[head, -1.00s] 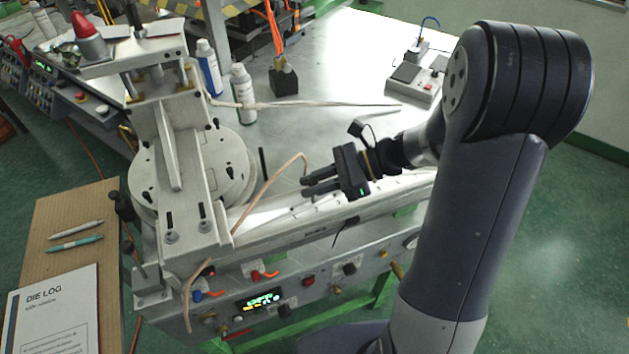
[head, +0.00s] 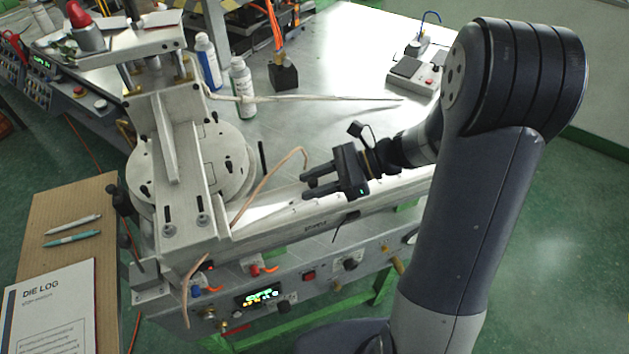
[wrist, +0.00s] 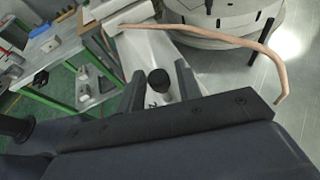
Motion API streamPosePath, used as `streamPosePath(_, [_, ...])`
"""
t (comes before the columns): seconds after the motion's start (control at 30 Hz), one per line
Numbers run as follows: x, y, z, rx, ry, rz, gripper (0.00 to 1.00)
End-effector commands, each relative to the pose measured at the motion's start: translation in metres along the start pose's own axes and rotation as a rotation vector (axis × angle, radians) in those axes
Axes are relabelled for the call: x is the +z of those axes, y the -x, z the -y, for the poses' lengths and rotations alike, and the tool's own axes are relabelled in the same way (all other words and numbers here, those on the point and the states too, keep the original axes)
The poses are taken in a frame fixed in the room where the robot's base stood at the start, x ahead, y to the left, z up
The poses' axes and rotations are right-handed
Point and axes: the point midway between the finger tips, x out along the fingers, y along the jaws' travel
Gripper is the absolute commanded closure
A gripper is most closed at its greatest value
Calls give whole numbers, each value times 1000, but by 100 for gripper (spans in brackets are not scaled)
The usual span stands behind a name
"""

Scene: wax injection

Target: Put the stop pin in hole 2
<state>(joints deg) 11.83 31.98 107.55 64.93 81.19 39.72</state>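My gripper (head: 306,187) is above the pale rail (head: 275,232) at the front of the machine. Its two dark fingers are apart, with a gap between them. In the wrist view, a short black cylinder (wrist: 159,80), which looks like the stop pin, shows between the fingers (wrist: 160,68). Gaps show on both sides of it, so it does not look gripped. A mark that looks like a 2 and a small dark spot show near it on the rail; what it stands in is hidden. In the head view I cannot make out this cylinder.
A copper-coloured hose (head: 268,182) arches up left of my gripper. A thin black rod (head: 262,156) stands beside the round turntable (head: 232,165). Bottles (head: 241,80) and a switch box (head: 413,80) stand behind. Controls line the front panel (head: 290,285).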

Motion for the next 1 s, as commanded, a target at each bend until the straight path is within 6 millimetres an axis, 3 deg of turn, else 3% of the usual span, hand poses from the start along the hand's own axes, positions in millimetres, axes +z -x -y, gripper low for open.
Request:
streamPosePath(0.13, [0, 0, 0, 0, 0, 0, 56])
streamPosePath(0.47, [0, 8, 1, -3, 1, 0, 56])
streamPosePath(1.0, [-1, 99, 0, -2, 1, -1, 56])
